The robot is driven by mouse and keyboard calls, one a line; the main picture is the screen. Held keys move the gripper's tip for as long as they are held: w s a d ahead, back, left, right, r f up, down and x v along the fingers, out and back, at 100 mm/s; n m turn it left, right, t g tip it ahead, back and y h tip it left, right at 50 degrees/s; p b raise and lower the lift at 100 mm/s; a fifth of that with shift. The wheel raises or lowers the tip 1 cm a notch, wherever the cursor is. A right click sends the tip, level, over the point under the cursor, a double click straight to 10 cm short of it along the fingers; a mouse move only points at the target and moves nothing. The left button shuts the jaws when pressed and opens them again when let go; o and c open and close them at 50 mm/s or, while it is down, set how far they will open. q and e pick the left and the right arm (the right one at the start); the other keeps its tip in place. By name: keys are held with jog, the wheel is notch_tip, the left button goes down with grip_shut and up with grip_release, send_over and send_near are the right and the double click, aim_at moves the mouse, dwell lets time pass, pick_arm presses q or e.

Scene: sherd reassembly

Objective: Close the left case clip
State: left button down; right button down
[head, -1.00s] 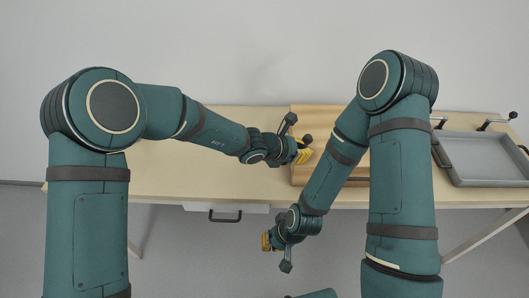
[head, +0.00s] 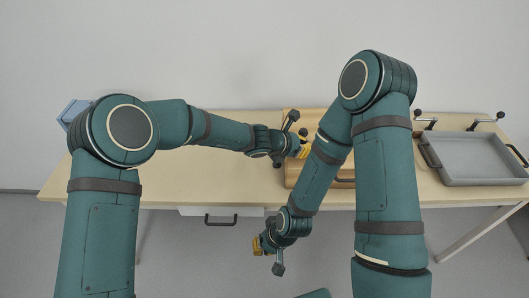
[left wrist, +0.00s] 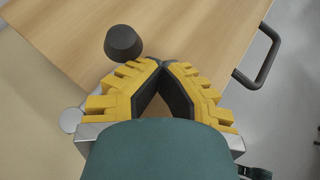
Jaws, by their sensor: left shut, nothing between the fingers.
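The wooden case (head: 294,119) lies on the table, mostly hidden behind my right arm. It also shows in the left wrist view (left wrist: 190,30). A dark knob (head: 303,132), apparently the left clip's, stands at the case's left part. In the left wrist view the knob (left wrist: 123,43) is left of and ahead of my fingertips, apart from them. The rest of the clip is hidden. My left gripper (head: 304,150) is over the case's left part. Its yellow fingers (left wrist: 160,66) meet at the tips, shut and empty. My right gripper (head: 257,246) hangs in front of the table; its jaws are unclear.
A grey tray (head: 478,181) stands at the right of the table, with black-knobbed levers (head: 500,116) behind it. A blue box (head: 74,112) is at the back left. The case has a dark handle (left wrist: 262,62) at its front. The table's left part is clear.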

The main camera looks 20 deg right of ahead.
pick_arm(q)
jog(key=shift+w+d+r, duration=0.15)
jog(key=shift+d+r, duration=0.05)
jog(key=shift+r, duration=0.2)
jog(key=shift+a+r, duration=0.25)
jog(key=shift+a, duration=0.05)
jog(key=v, duration=1.1)
jog(key=shift+s+a+f, duration=0.25)
jog(key=shift+f, duration=0.1)
jog(key=s+a+f+m+g+y, duration=0.1)
jog(key=s+a+f+m+y, duration=0.35)
jog(key=a+f, duration=0.6)
jog(key=s+a+f+m+y, duration=0.2)
jog(key=s+a+f+m, duration=0.3)
jog(key=a+f+m, duration=0.45)
jog(key=s+a+f+m, duration=0.3)
jog(key=s+a+m, duration=0.2)
jog(key=s+a, duration=0.2)
jog(key=shift+s+a+f+y, duration=0.2)
jog(key=shift+s+a+y, duration=0.2)
jog(key=shift+a, duration=0.35)
